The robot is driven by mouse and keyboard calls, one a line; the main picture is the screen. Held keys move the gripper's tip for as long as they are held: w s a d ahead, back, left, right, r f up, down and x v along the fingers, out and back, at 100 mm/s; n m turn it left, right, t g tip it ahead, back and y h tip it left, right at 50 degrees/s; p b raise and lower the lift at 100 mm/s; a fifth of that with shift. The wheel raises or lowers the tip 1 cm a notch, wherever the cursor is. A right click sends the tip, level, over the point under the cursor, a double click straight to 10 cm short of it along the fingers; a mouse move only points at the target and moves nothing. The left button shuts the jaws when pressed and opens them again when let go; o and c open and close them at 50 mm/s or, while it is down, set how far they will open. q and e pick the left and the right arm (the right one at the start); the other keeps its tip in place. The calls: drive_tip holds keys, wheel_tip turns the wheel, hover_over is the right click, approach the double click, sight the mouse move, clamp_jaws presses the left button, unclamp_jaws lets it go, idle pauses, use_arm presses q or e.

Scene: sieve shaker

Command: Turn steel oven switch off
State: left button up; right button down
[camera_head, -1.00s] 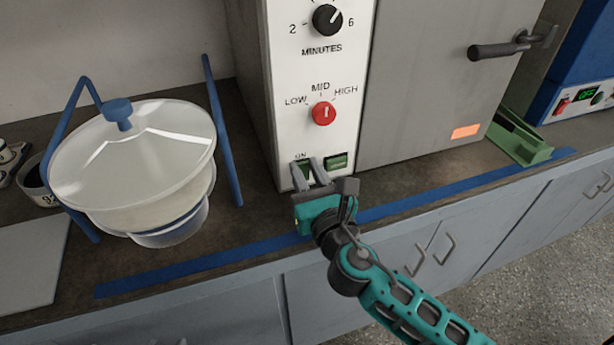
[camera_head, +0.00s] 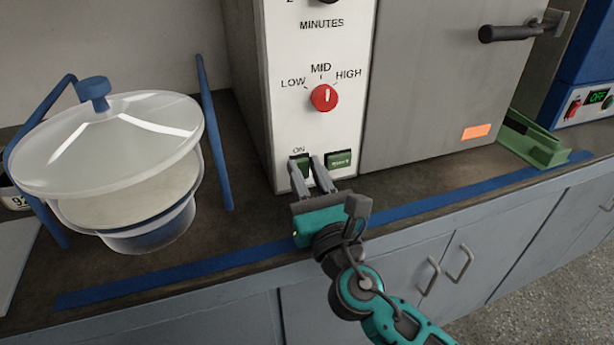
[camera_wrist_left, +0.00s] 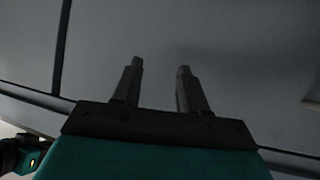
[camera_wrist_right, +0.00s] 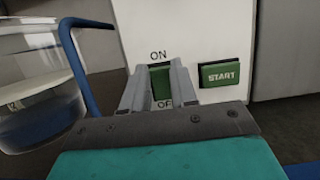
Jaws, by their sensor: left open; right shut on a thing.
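The steel oven (camera_head: 430,90) stands on the counter, with a white control panel (camera_head: 280,110) on its left. A green ON/OFF switch (camera_wrist_right: 161,82) sits low on the panel, left of a green START button (camera_wrist_right: 220,75). My right gripper (camera_head: 304,162) is at the switch, its fingers on either side of it in the right wrist view (camera_wrist_right: 158,72). The fingers partly cover the switch and the OFF label, so the switch's tilt is hard to tell. My left gripper (camera_wrist_left: 158,68) is open and empty, facing plain grey surfaces; it is not in the head view.
A lidded clear vessel (camera_head: 110,150) in a blue frame stands left of the oven. A red knob (camera_head: 324,97) sits above the switch. A green object (camera_head: 535,145) and a blue device (camera_head: 590,80) are at right. Blue tape (camera_head: 170,280) runs along the counter's front.

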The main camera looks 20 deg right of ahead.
drive_tip(key=c, duration=0.9)
unclamp_jaws()
drive_tip(key=shift+s+f, duration=0.1)
drive_tip(key=shift+s, duration=0.1)
drive_tip(key=b+v, duration=0.2)
drive_tip(key=v, duration=1)
drive_tip(key=shift+s+b, duration=0.2)
drive_tip(key=shift+b, duration=0.15)
